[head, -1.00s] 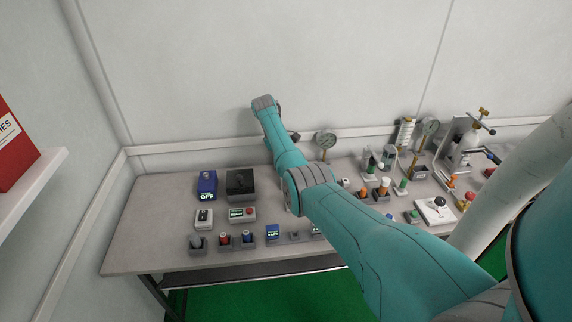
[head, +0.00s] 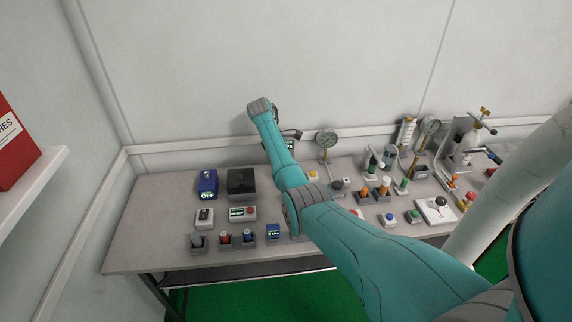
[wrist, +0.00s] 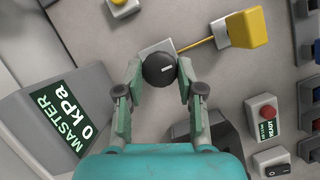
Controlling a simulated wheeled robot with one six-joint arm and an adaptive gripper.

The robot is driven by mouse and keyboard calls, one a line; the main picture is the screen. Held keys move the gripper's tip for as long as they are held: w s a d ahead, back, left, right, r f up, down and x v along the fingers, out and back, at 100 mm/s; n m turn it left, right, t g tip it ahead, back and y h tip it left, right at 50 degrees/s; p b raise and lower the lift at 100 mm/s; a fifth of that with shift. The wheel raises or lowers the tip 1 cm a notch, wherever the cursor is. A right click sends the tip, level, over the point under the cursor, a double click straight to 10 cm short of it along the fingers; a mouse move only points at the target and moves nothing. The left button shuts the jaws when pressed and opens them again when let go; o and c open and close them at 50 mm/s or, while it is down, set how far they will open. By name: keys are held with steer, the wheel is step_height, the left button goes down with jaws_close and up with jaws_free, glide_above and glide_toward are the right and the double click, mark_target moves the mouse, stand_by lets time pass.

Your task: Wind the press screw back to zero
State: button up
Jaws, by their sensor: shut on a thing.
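A round black knob (wrist: 159,69) with a white pointer line sits on a light grey base on the bench in the wrist view; I take it as the press screw. Its line points to the right and slightly up. My gripper (wrist: 160,70) is shut on this knob, one finger on each side. The grey box with the display (wrist: 58,120) reads "MASTER 0 kPa" and stands to the left. In the head view my arm hides the knob and the gripper fingers.
In the wrist view a yellow block (wrist: 246,28) on a yellow rod is close at the upper right, with a red button box (wrist: 265,112) below it. In the head view a blue box (head: 207,182), a black box (head: 241,182) and a gauge (head: 327,138) stand on the bench.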

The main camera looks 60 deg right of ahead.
steer(key=shift+f, duration=0.2)
steer(key=o, duration=1.1)
steer(key=shift+o, duration=0.2)
steer(key=shift+r, duration=0.1)
